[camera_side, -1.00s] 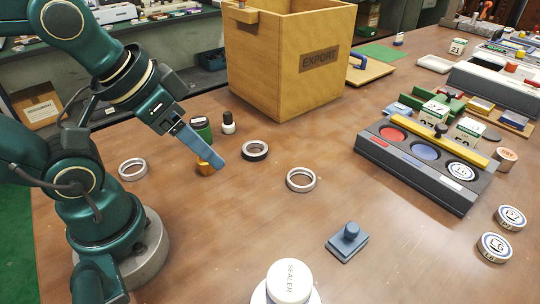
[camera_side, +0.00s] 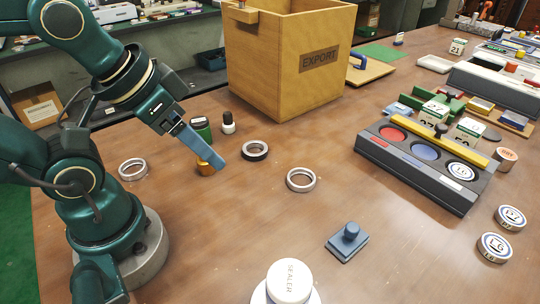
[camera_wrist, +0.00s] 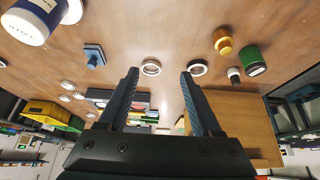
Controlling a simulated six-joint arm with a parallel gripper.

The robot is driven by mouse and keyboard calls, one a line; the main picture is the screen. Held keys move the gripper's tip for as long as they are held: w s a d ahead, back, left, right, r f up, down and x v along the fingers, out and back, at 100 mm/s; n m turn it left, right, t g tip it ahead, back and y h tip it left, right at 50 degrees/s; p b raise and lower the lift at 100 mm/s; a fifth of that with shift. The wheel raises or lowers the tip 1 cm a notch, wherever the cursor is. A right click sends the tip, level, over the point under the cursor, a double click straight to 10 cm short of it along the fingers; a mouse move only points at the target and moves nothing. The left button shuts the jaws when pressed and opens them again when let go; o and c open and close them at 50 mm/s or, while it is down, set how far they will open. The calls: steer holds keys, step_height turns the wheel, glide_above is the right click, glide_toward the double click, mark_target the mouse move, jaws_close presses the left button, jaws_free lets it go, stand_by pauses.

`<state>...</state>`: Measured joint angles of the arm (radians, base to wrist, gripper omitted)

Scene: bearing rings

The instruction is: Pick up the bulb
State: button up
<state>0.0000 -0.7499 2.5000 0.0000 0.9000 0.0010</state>
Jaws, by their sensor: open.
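An orange, rounded piece with a narrower neck, which looks like the bulb (camera_wrist: 223,42), lies on the table in the upper right of the wrist view. In the side view the bulb (camera_side: 203,169) is partly hidden behind the finger of my gripper (camera_side: 219,166). In the wrist view my gripper (camera_wrist: 160,73) has its two fingers wide apart with nothing between them. The bulb is outside the fingers there, off to the right. The side view does not show clearly how high the fingertips are above the table.
A green canister (camera_side: 202,128) and a black-and-white bottle (camera_side: 228,123) stand just behind the bulb. Bearing rings lie nearby: a dark one (camera_side: 255,142), a pale one (camera_side: 301,171) and one by my base (camera_side: 133,161). A wooden box (camera_side: 265,70) stands behind.

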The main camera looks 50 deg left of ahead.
steer(key=m+y, duration=1.3)
steer(key=m, duration=0.7)
glide_above(228, 117)
step_height(228, 117, down, 6)
steer(key=f, duration=0.2)
steer(key=f+m, duration=0.1)
steer(key=f, duration=0.1)
steer(key=f+m, duration=0.1)
steer(key=f, duration=0.1)
steer(key=shift+d+f+g, duration=0.3)
steer(key=shift+d+f, duration=0.05)
steer(key=shift+f, duration=0.05)
steer(key=shift+a+f, duration=0.1)
steer(key=shift+f, duration=0.15)
steer(key=shift+a+f+h, duration=0.2)
steer(key=shift+a+h, duration=0.1)
steer(key=shift+a, duration=0.05)
steer(key=shift+x, duration=2.05)
steer(key=shift+w, duration=0.1)
